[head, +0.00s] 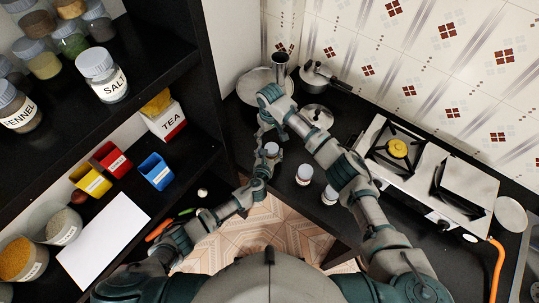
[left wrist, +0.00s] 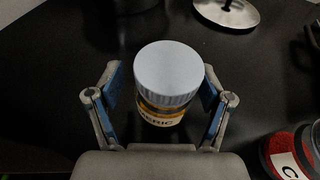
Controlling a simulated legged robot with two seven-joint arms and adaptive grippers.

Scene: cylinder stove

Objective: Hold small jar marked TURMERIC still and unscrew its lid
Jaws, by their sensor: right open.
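The small TURMERIC jar (left wrist: 160,108) stands upright on the black counter with its pale blue-grey lid (left wrist: 168,72) on. Its label is partly visible in the left wrist view, and the lid also shows in the head view (head: 271,149). My left gripper (left wrist: 160,85) is open, with its blue-padded fingers on either side of the jar and a visible gap on the left side. In the head view my left gripper (head: 264,162) reaches the jar from below. My right gripper (head: 267,134) is open and empty, just beyond the jar; its fingertips are small and hard to make out.
Two other lidded jars (head: 304,174) (head: 330,194) stand right of the turmeric jar. A red jar (left wrist: 292,152) is close to my left gripper's right side. Pots (head: 322,77) and a loose lid (head: 317,117) are behind, and a stove (head: 418,182) is at the right.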

